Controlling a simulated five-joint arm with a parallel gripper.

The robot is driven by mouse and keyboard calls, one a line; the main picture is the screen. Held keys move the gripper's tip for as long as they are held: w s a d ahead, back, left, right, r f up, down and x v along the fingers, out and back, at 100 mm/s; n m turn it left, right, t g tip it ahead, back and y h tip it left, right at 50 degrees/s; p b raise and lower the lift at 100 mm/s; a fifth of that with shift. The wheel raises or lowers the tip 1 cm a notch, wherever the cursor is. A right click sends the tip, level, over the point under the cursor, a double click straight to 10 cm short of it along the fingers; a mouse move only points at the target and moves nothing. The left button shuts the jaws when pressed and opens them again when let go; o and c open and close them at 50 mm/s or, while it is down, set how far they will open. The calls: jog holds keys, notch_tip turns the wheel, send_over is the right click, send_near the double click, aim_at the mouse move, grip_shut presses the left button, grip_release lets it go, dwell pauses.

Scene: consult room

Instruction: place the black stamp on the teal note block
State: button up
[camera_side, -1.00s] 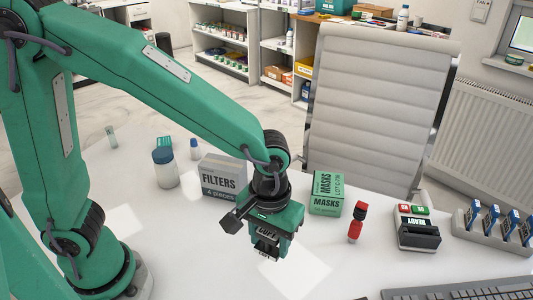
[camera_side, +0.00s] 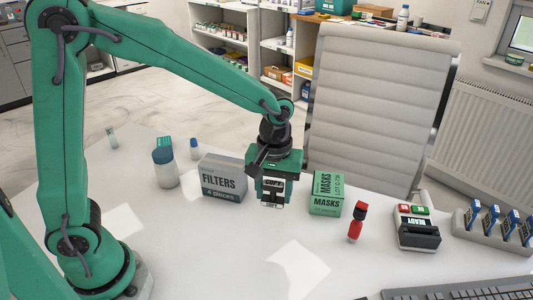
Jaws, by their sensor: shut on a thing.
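My gripper (camera_side: 272,186) is in the middle of the picture, between the FILTERS box and the MASKS box. It is shut on the black stamp (camera_side: 272,196), which has a pale label reading COPY. The stamp is upright below the green gripper body, which hides its upper part. I cannot tell how far its bottom is above the table. A small teal item (camera_side: 164,142) shows at the left behind a bottle, partly hidden. I cannot tell whether it is the note block, and no other clear note block shows.
The grey FILTERS box (camera_side: 222,181) is close left of the gripper, the green MASKS box (camera_side: 326,198) close right. A blue-capped bottle (camera_side: 166,172) stands left. A red-and-black item (camera_side: 357,222), a READY device (camera_side: 416,235) and a rack (camera_side: 485,233) stand right.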

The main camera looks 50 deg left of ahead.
jog(key=w+a+n, duration=0.3)
jog(key=w+a, duration=0.3)
jog(key=a, duration=0.5)
jog(key=n, duration=0.8)
send_over(163, 140)
notch_tip(163, 140, down, 5)
jog(key=shift+d+r, duration=0.1)
jog(key=shift+f, duration=2.05)
jog(key=shift+f, duration=0.15)
jog(key=o, duration=1)
